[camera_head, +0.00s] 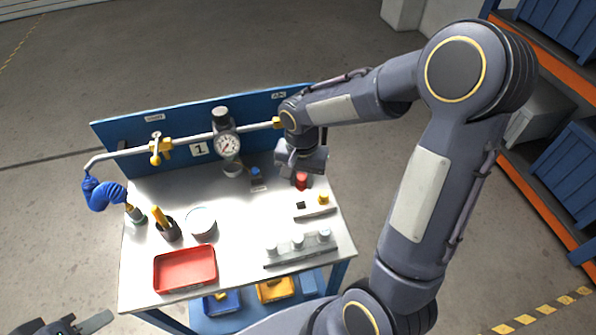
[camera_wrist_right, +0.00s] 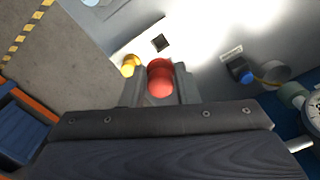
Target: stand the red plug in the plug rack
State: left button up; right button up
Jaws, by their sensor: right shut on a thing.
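My right gripper (camera_head: 300,169) is shut on the red plug (camera_head: 302,182) near the back right of the bench. In the right wrist view the red plug (camera_wrist_right: 160,78) sits between the two fingers (camera_wrist_right: 160,92). The plug rack (camera_head: 318,211) is a pale block just in front of the plug in the head view. It holds a yellow plug (camera_head: 323,199) and has a dark square hole (camera_head: 300,205) at its left, which also shows in the wrist view (camera_wrist_right: 160,43). The red plug's lower end is hidden. My left gripper (camera_head: 88,325) is partly visible at the bottom left, away from the bench.
A rack of several jars (camera_head: 298,247), a red tray (camera_head: 185,270), a white tub (camera_head: 201,222) and a cup with a yellow handle (camera_head: 166,228) stand on the bench. A pipe with a gauge (camera_head: 228,146) runs along the back.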

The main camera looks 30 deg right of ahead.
jog(key=shift+f+b, duration=2.5)
jog(key=shift+f, duration=0.8)
jog(key=shift+a+f+b, duration=0.1)
jog(key=shift+f+b, duration=0.15)
jog(key=shift+b, duration=0.3)
jog(key=shift+f+b, duration=0.9)
jog(key=shift+b, duration=0.05)
dwell(0.6)
jog(key=o, duration=1.5)
jog(key=shift+c, duration=0.2)
jog(key=shift+r+p, duration=2.85)
jog(key=shift+r, duration=0.9)
